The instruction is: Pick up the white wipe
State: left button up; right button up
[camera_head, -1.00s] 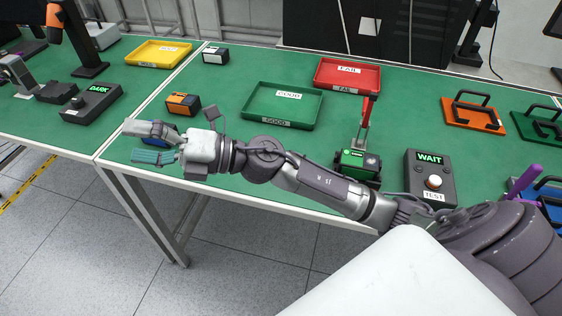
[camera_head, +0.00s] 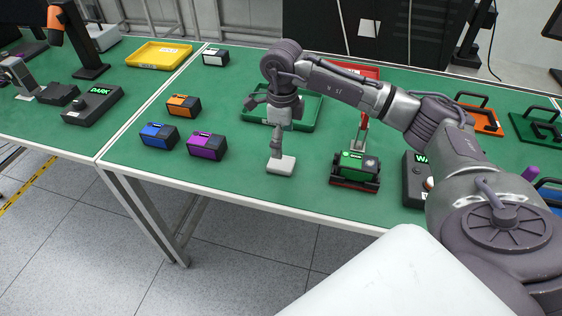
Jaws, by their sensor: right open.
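The white wipe (camera_head: 284,166) is a small flat white block on the green table top, left of the green device on its stand. My right gripper (camera_head: 273,157) points down just above and at the wipe, its fingers seen edge-on. It is open; whether the fingertips touch the wipe is hard to tell. My left gripper is not in view.
Orange (camera_head: 183,105), blue (camera_head: 159,136) and purple (camera_head: 206,146) boxes stand to the left. The green device (camera_head: 357,165) stands to the right. A green tray (camera_head: 310,121) lies behind, partly hidden by my arm. The table's front edge is close.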

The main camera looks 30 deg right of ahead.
aim_at(281, 161)
notch_tip(281, 161, down, 3)
jog(key=shift+r, duration=0.1)
jog(key=f, duration=0.1)
jog(key=f+p, duration=0.1)
jog(key=f, duration=0.1)
jog(key=f+p, duration=0.1)
jog(key=f, duration=0.1)
jog(key=shift+w+d, duration=0.1)
jog(key=shift+w, duration=0.3)
jog(key=shift+f, duration=0.2)
jog(key=c, duration=0.9)
